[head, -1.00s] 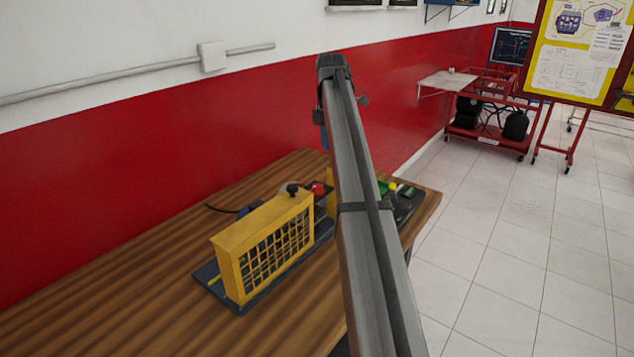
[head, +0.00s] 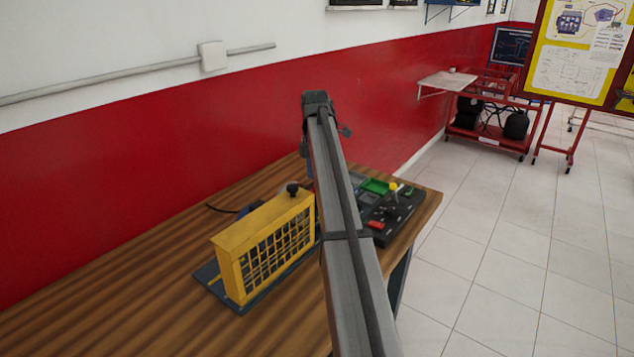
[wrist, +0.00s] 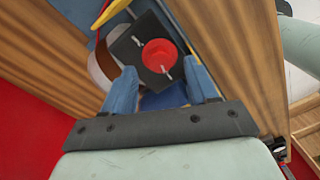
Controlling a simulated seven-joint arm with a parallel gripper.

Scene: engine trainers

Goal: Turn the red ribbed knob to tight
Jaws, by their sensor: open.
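The red knob (wrist: 160,54) shows in the wrist view as a round red cap on a dark square plate (wrist: 128,45), with small pale marks on the plate beside it. The ribs are too small to make out. My gripper (wrist: 161,68) is open, its two blue fingers pointing towards the knob, one to each side of its near edge. I cannot tell how far the fingertips are from it. In the head view my arm hides the knob and the gripper.
A yellow caged engine trainer (head: 262,245) with a black cap stands on the wooden table (head: 120,290). A dark tray (head: 400,222) with green, red and yellow parts lies right of my arm. The red-and-white wall runs behind the table. The table's front left is clear.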

